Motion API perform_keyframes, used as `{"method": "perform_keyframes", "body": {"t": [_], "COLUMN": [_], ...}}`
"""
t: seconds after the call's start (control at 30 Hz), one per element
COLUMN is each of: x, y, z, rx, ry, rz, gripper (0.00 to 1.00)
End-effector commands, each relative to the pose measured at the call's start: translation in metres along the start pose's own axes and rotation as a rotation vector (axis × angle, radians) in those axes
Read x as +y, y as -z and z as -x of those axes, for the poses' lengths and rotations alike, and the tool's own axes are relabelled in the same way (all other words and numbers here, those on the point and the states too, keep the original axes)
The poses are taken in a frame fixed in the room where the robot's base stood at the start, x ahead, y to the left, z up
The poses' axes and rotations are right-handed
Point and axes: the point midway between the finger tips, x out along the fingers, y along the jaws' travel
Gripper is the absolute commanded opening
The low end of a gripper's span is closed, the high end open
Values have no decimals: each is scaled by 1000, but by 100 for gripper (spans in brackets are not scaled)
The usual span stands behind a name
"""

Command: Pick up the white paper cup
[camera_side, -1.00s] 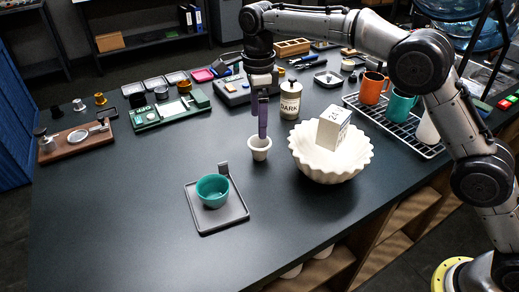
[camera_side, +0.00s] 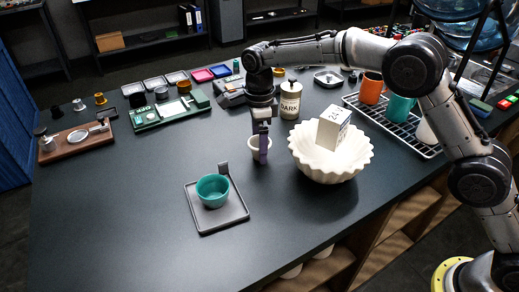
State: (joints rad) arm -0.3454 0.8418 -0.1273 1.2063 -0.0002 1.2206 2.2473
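The small white paper cup (camera_side: 254,143) stands upright on the dark tabletop, left of the scalloped white bowl. The second finger is not clearly seen, so I cannot tell whether the fingers are open or pressed on the cup. The cup seems to rest on the table.
The scalloped bowl (camera_side: 312,163) with a white box (camera_side: 334,128) in it stands close on the right. A grey tray (camera_side: 232,213) with a teal bowl (camera_side: 212,190) lies in front left.

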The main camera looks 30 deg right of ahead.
Motion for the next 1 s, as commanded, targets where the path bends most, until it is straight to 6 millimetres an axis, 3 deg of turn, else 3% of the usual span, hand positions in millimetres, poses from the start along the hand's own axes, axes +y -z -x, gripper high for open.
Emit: {"method": "perform_keyframes", "body": {"t": [0.07, 0.4, 0.73, 1.0], "x": [0, 0, 0, -1], "y": [0, 0, 0, 0], "z": [0, 0, 8, 56], "rx": [0, 0, -1, -3], "ry": [0, 0, 2, 4], "rz": [0, 0, 0, 0], "gripper": [84, 23, 22, 22]}}
